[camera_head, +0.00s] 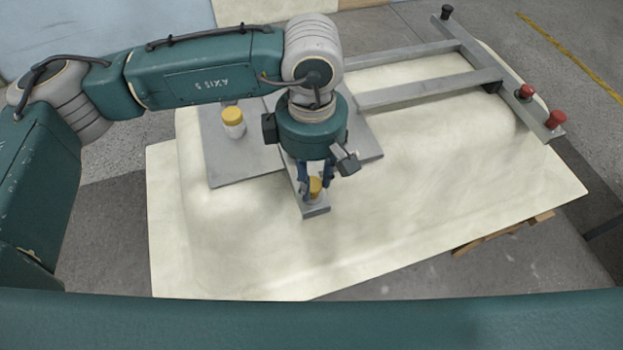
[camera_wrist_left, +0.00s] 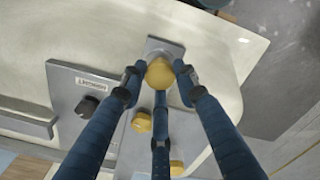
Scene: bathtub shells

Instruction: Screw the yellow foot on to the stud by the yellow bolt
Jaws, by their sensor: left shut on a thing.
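My left gripper (camera_head: 315,192) points down over the near end of a grey metal bar (camera_head: 317,211). Its blue fingers are shut around the yellow foot (camera_head: 315,186), which also shows between the fingers in the left wrist view (camera_wrist_left: 160,73). The foot is at the bar's end; I cannot tell whether it touches the bar. The stud is hidden. In the left wrist view a yellow bolt head (camera_wrist_left: 141,122) shows farther along the bar, beside a finger. My right gripper is not in view.
A white jar with a yellow top (camera_head: 232,122) stands on a grey plate (camera_head: 225,170) left of the gripper. A grey frame (camera_head: 430,92) with red feet (camera_head: 556,119) and a black foot (camera_head: 446,12) lies on the cream tub shell (camera_head: 450,170). The shell's near surface is clear.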

